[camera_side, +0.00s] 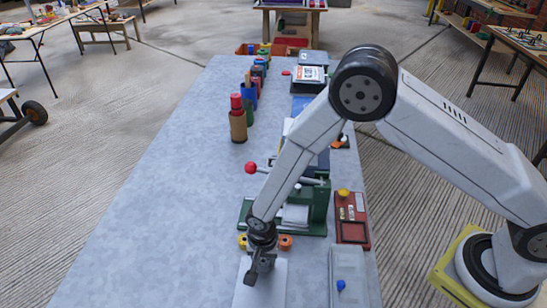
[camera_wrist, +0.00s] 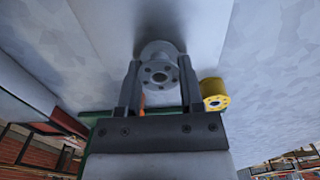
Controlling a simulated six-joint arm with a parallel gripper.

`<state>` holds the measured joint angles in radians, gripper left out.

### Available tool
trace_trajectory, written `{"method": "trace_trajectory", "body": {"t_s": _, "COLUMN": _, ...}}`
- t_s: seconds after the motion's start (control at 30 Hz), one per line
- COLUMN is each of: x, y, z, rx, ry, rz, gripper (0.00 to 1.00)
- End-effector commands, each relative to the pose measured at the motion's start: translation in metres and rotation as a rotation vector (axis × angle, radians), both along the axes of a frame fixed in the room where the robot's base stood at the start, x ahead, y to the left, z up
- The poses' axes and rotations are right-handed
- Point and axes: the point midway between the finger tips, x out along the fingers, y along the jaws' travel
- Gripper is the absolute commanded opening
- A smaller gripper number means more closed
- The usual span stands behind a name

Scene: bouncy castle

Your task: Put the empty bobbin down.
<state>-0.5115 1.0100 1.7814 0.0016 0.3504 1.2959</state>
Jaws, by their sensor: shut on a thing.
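The empty bobbin (camera_wrist: 160,74) is a grey, flanged spool with small holes in its end face. In the wrist view it sits between the two fingers of my gripper (camera_wrist: 160,66), which is shut on it. In the side view my gripper (camera_side: 256,272) points down over a pale flat sheet (camera_side: 272,294) near the front of the table. There I cannot clearly make out the bobbin from the dark fingers, nor whether it touches the sheet.
A yellow bobbin (camera_wrist: 214,94) stands close beside my right finger. An orange bobbin (camera_side: 286,241) is just behind the gripper. A green machine (camera_side: 318,208) with a red-knobbed lever stands behind them. The table's left side (camera_side: 150,230) is clear.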

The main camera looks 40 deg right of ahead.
Motion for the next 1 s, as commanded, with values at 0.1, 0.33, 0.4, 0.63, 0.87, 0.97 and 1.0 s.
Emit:
{"method": "trace_trajectory", "body": {"t_s": 0.1, "x": 0.000, "y": 0.000, "z": -0.002, "rx": 0.000, "ry": 0.000, "rz": 0.000, "gripper": 0.00}}
{"method": "trace_trajectory", "body": {"t_s": 0.33, "x": 0.000, "y": 0.000, "z": -0.003, "rx": 0.000, "ry": 0.000, "rz": 0.000, "gripper": 0.83}}
{"method": "trace_trajectory", "body": {"t_s": 0.4, "x": 0.000, "y": 0.000, "z": -0.003, "rx": 0.000, "ry": 0.000, "rz": 0.000, "gripper": 0.83}}
{"method": "trace_trajectory", "body": {"t_s": 0.63, "x": 0.000, "y": 0.000, "z": -0.002, "rx": 0.000, "ry": 0.000, "rz": 0.000, "gripper": 0.83}}
{"method": "trace_trajectory", "body": {"t_s": 0.87, "x": 0.000, "y": 0.000, "z": 0.007, "rx": 0.001, "ry": -0.001, "rz": 0.000, "gripper": 0.83}}
{"method": "trace_trajectory", "body": {"t_s": 0.97, "x": 0.001, "y": 0.000, "z": 0.015, "rx": 0.001, "ry": -0.002, "rz": 0.000, "gripper": 0.83}}
{"method": "trace_trajectory", "body": {"t_s": 1.0, "x": 0.001, "y": 0.000, "z": 0.019, "rx": 0.001, "ry": -0.002, "rz": 0.000, "gripper": 0.83}}
